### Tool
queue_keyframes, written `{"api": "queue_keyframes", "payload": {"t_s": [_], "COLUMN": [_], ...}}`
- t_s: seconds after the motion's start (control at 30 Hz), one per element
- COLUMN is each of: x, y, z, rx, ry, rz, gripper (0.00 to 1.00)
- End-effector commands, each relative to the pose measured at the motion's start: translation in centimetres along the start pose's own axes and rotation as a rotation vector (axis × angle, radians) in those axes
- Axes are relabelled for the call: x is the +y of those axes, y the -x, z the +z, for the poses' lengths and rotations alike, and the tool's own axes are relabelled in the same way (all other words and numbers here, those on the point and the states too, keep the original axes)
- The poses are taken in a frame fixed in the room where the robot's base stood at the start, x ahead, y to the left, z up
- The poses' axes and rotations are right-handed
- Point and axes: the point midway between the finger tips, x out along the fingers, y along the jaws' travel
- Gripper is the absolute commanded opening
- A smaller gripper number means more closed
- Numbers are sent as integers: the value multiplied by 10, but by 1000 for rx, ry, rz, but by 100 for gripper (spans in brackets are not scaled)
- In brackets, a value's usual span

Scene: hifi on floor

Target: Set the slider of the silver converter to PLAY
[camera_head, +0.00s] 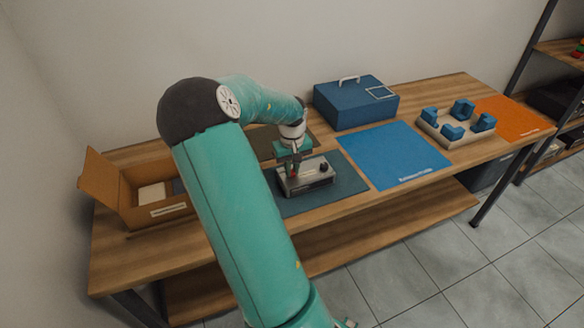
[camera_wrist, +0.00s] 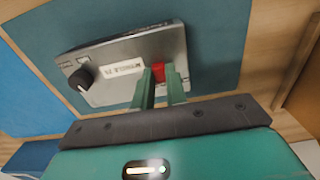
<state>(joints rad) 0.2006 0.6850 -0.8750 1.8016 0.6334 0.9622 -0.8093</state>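The silver converter (camera_head: 318,180) lies on a dark grey-green mat on the table. In the wrist view its top face (camera_wrist: 115,88) shows a black round knob (camera_wrist: 82,77), a white label strip and a red slider cap (camera_wrist: 158,71). My gripper (camera_head: 294,167) points down at the converter's left part in the head view. In the wrist view its two green fingers (camera_wrist: 160,76) stand close on either side of the red cap, which fills the narrow gap between them. The fingers partly hide the slider's track, and its position lettering is not readable.
An open cardboard box (camera_head: 125,199) stands at the left. A blue case (camera_head: 350,112) is at the back. A bright blue mat (camera_head: 395,153) right of the converter is bare. A pale tray (camera_head: 437,133) with several blue blocks and an orange mat (camera_head: 518,118) are farther right.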

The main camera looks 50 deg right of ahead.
Motion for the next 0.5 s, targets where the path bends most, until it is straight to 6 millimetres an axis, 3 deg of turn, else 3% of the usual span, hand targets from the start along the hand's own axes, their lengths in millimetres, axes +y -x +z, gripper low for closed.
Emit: {"api": "queue_keyframes", "payload": {"t_s": [0.17, 0.4, 0.5], "x": [0, -27, -28], "y": [0, 1, 1], "z": [0, -1, 0], "rx": [1, 3, 1], "ry": [0, 3, 0], "rz": [0, -2, 0], "gripper": [0, 0, 0]}}
